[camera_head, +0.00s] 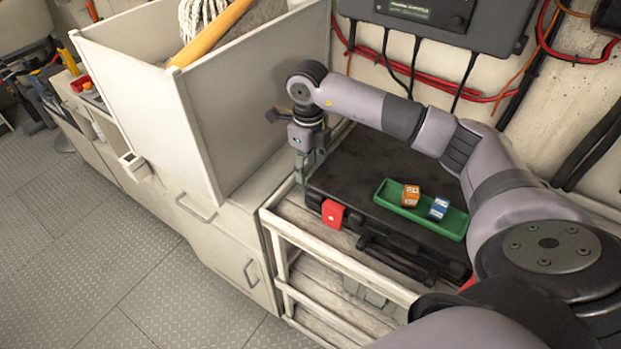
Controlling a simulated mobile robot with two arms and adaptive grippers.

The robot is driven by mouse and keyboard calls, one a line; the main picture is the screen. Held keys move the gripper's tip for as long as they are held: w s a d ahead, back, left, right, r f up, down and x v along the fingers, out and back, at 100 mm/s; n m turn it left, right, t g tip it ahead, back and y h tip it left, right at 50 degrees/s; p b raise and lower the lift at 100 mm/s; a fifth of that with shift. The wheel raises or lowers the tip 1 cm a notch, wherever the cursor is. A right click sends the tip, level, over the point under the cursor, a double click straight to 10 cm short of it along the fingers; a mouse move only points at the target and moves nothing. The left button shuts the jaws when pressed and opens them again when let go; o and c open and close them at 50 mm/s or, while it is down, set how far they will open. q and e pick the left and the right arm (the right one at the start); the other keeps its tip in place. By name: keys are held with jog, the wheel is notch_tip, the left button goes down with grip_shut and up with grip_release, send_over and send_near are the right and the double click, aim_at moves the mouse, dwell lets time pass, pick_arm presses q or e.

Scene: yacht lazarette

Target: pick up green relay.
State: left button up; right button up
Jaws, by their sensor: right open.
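My right arm reaches across from the right, and its gripper (301,168) points down at the left end of a black case (345,165). The gripper is small in the picture and open; I see nothing held in it. I cannot make out a green relay. A green tray (452,222) lies on the case, with an orange relay-like block (410,196) and a blue one (439,208) in it. The gripper is well to the left of the tray. My left gripper is not in view.
A red block (333,214) is at the case's front left edge. The case rests on a pale railed shelf (335,258). A tall white bin (150,110) with a wooden handle (209,35) stands close left of the gripper. Cables (425,80) hang on the wall behind.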

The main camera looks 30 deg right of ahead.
aim_at(309, 175)
notch_tip(309, 175, down, 4)
jog(key=shift+d+r+p, duration=0.15)
jog(key=shift+r+p, duration=0.1)
jog(key=shift+p, duration=0.25)
jog(key=shift+f, duration=0.15)
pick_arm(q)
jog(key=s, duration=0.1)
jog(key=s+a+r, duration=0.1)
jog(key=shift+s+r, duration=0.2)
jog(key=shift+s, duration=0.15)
pick_arm(e)
jog(key=shift+c, duration=0.6)
jog(key=c, duration=0.5)
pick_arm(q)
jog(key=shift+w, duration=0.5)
pick_arm(e)
jog(key=shift+w, duration=0.1)
grip_shut()
